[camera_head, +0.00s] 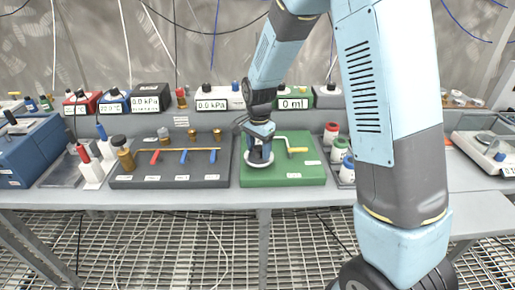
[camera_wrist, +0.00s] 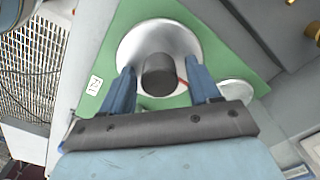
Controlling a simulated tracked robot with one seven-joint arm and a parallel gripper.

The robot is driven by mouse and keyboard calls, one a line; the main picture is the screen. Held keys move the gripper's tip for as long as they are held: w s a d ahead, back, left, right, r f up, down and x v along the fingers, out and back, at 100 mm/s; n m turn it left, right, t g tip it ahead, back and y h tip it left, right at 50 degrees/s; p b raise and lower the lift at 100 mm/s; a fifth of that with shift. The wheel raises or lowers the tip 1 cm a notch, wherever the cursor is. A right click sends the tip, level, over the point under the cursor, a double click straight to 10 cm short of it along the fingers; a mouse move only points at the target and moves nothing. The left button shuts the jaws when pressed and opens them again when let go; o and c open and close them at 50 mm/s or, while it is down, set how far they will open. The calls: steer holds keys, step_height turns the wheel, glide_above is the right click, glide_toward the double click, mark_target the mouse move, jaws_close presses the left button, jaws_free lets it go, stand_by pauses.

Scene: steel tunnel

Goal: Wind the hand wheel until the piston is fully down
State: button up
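A green board (camera_head: 305,177) lies on the bench. A pale round disc (camera_head: 249,162) sits on its left part, partly hidden by my gripper (camera_head: 259,158). In the wrist view it is a shiny disc (camera_wrist: 185,42) with a dark upright knob (camera_wrist: 158,75) and a thin red mark; it may be the hand wheel. My gripper (camera_wrist: 160,88) is open, with its blue fingers on either side of the knob; gaps show between. A bent crank with a yellow handle (camera_head: 298,150) is at the board's right. I cannot pick out the piston.
A green box reading 0 ml (camera_head: 293,103) stands behind the board. A dark board with red and blue handles (camera_head: 172,168) is at left. Bottles with red and green caps (camera_head: 332,133) stand close at right. The bench's front edge (camera_head: 215,198) is clear.

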steer(key=c, duration=0.9)
steer(key=shift+a+r, duration=0.1)
steer(key=shift+a, duration=0.05)
steer(key=shift+c, duration=0.2)
